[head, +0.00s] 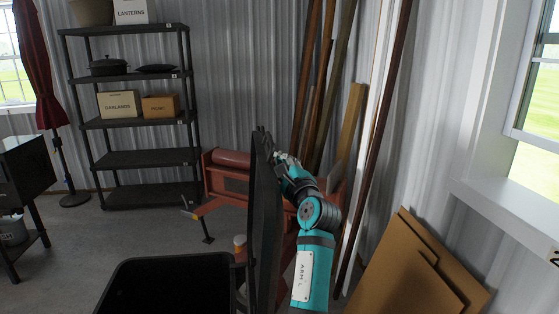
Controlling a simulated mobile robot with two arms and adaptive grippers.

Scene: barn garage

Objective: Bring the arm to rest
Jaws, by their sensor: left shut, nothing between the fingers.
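My left arm (312,262), teal with dark joints, rises from the bottom centre-right of the head view. Its left gripper (279,157) is at the arm's far end, beside the upper right of an upright black lid or panel (263,220). The gripper is small and partly hidden by the panel's edge; it is shut and holds nothing. I cannot tell whether it touches the panel. My right gripper is not in view.
A black open bin (165,262) stands at the bottom, left of the panel. A red-orange machine (225,181) stands behind. Long boards (312,90) lean on the back wall, brown sheets (415,268) at right. A black shelf (145,160) stands back left.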

